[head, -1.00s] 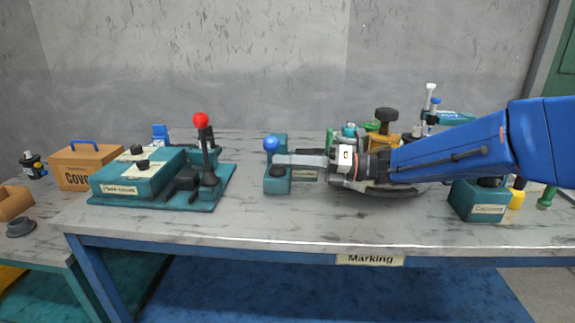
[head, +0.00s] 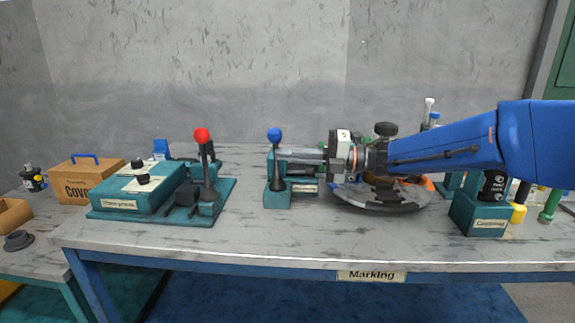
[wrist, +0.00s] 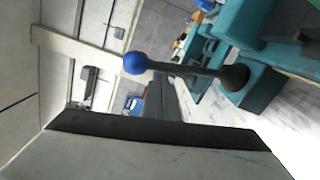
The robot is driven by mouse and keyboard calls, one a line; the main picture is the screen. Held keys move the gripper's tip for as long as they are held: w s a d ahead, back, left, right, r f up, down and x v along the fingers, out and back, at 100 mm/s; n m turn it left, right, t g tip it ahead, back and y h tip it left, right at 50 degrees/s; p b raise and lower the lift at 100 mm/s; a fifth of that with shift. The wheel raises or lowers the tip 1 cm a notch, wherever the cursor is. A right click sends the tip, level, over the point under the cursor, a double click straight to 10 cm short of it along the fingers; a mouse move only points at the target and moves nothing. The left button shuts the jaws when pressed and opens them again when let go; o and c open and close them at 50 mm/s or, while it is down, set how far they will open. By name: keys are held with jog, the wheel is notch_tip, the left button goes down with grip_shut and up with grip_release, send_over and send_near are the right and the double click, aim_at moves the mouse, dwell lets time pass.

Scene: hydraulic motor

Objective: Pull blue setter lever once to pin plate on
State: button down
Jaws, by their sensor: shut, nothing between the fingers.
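The blue setter lever (head: 275,136) has a blue ball on a dark stem. It looks upright in the head view, on the teal setter block (head: 277,199). My gripper (head: 290,154) reaches in from the right, its fingers shut and empty, level with the upper stem just below the ball. I cannot tell whether they touch it. In the wrist view the lever (wrist: 190,70) lies across the picture, ball to the left, beyond the dark-edged finger (wrist: 155,140).
A teal unit with a red-knobbed lever (head: 202,137) stands to the left. A brown box (head: 85,180) is farther left. A teal labelled block (head: 480,215) stands at the right. The table's front (head: 250,245) is clear.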

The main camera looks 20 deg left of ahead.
jog(key=shift+w+a+r+m, duration=0.15)
jog(key=shift+w+m, duration=0.15)
jog(key=shift+w, duration=0.2)
jog(key=shift+w+a+r+m, duration=0.1)
jog(key=shift+w+r+m, duration=0.15)
jog(key=shift+w, duration=0.25)
jog(key=shift+w+a+r+m, duration=0.1)
jog(key=shift+w+m, duration=0.25)
jog(key=shift+w, duration=0.15)
